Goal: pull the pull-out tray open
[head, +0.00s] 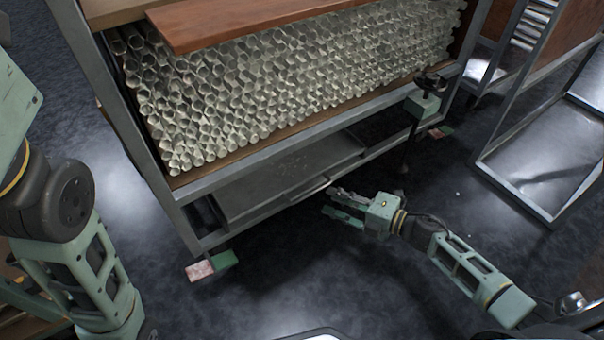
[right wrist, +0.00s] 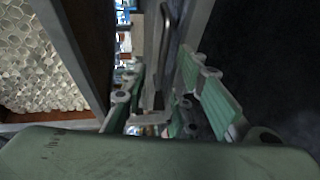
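The pull-out tray (head: 285,178) is a flat grey metal tray low in the rack, under the bed of glass tubes. Its front edge lies about level with the rack's lower front. A handle runs along that front; in the right wrist view a metal bar handle (right wrist: 167,35) shows ahead, between the lines of my fingers. My right gripper (head: 338,203) is at the tray's front, close to the handle. Its two green-padded fingers are apart in the right wrist view (right wrist: 168,100). I cannot tell whether they touch the handle. My left arm shows at the left, its gripper out of frame.
The rack (head: 300,125) holds many stacked glass tubes (head: 270,85), with a wooden board (head: 240,20) on top. A green block with a dark fitting (head: 424,103) is at its right end. Another metal frame (head: 515,205) stands at right. The dark floor in front is clear.

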